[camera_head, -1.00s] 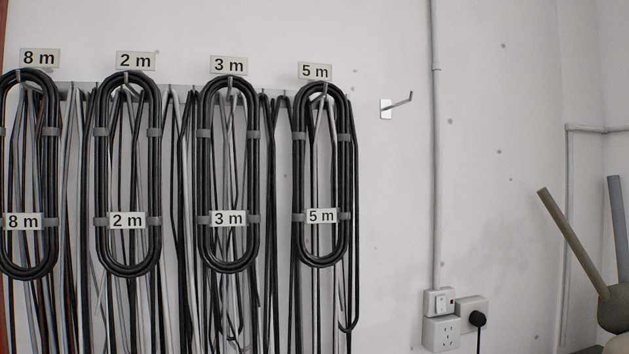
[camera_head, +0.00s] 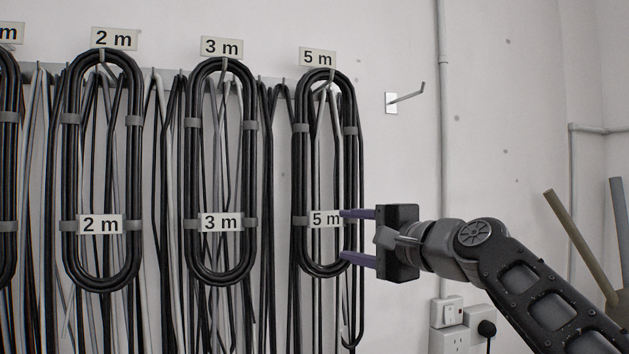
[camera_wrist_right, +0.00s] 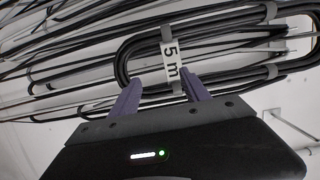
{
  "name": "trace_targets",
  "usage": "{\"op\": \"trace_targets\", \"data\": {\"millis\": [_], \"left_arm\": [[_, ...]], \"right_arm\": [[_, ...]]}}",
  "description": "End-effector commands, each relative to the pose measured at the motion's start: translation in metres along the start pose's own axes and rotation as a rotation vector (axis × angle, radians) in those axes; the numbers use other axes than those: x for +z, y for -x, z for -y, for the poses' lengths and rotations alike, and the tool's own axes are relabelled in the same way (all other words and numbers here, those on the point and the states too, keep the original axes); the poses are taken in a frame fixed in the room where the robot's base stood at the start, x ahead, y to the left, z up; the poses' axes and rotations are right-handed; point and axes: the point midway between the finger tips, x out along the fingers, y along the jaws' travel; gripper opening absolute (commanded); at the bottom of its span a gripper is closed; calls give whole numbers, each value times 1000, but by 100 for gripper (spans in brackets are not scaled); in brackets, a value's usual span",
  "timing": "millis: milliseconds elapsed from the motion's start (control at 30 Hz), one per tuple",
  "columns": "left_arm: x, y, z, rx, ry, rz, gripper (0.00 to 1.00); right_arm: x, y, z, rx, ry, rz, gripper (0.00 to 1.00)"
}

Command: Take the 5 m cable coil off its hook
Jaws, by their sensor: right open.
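The 5 m cable coil (camera_head: 300,180) is a long black loop bound with grey bands. It hangs upright from its hook under a "5 m" sign (camera_head: 317,58) and carries a "5 m" tag (camera_head: 325,219). My right gripper (camera_head: 346,236) is at the coil's lower right side, its two purple fingers apart and pointing left at it. In the right wrist view the coil (camera_wrist_right: 122,62) lies just beyond the open fingers, with the tag (camera_wrist_right: 171,62) beyond the gap between them. I cannot tell whether the fingertips touch the coil. My left gripper is not in view.
The 3 m coil (camera_head: 190,165) and the 2 m coil (camera_head: 70,165) hang to the left. Loose black and grey cables hang behind the coils. An empty wall hook (camera_head: 407,97) is at the upper right. Sockets (camera_head: 452,338) sit below my right arm.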

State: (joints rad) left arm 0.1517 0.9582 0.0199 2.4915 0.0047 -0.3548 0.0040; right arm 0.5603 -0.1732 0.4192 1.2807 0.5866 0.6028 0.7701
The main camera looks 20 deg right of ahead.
Motion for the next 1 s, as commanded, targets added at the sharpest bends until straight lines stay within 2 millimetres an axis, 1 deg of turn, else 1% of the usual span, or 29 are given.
{"op": "trace_targets", "data": {"millis": [33, 100, 367, 467, 600, 700, 1000], "left_arm": [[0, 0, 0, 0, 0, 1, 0], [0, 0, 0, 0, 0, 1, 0], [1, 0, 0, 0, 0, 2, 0], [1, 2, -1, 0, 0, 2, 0], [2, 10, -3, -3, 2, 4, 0], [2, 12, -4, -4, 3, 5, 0], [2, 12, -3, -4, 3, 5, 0]], "right_arm": [[4, 8, 12, -17, 3, 0, 55], [6, 13, 19, -27, 2, 2, 55], [7, 13, 20, -28, 0, 4, 55], [7, 10, 21, -27, 0, 5, 55], [7, -5, 23, -26, -1, 6, 55], [7, -12, 22, -27, 0, 4, 55], [7, -14, 21, -28, 1, 4, 55]]}}
